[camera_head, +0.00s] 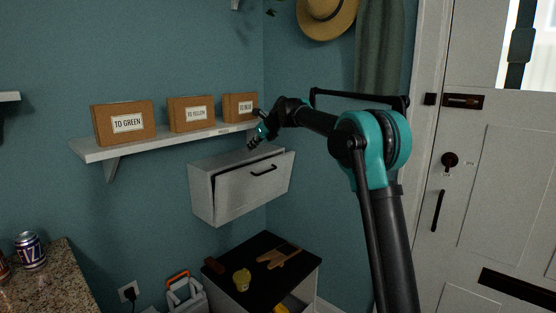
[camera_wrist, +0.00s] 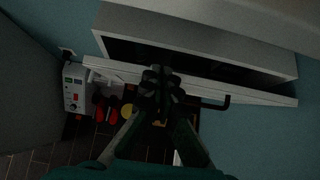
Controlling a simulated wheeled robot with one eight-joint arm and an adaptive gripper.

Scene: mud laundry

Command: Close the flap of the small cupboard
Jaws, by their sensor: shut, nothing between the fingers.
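The small white cupboard (camera_head: 202,194) hangs on the blue wall below a shelf. Its front flap (camera_head: 245,188) has a black handle (camera_head: 264,170) and stands partly open, leaning outward at the top. In the wrist view a dark gap shows between the cupboard body (camera_wrist: 200,42) and the flap's edge (camera_wrist: 250,94); the handle (camera_wrist: 214,103) is right of the fingers. My gripper (camera_head: 253,145) is above the cupboard, shut and empty. In the wrist view my gripper (camera_wrist: 160,76) overlaps the flap's edge; I cannot tell whether it touches.
A shelf (camera_head: 170,142) with labelled cardboard boxes (camera_head: 123,122) is just above and left of the cupboard. A black-topped low cabinet (camera_head: 238,256) with small items stands below. A stone counter (camera_head: 50,285) with cans is at left, a white door (camera_head: 500,190) at right.

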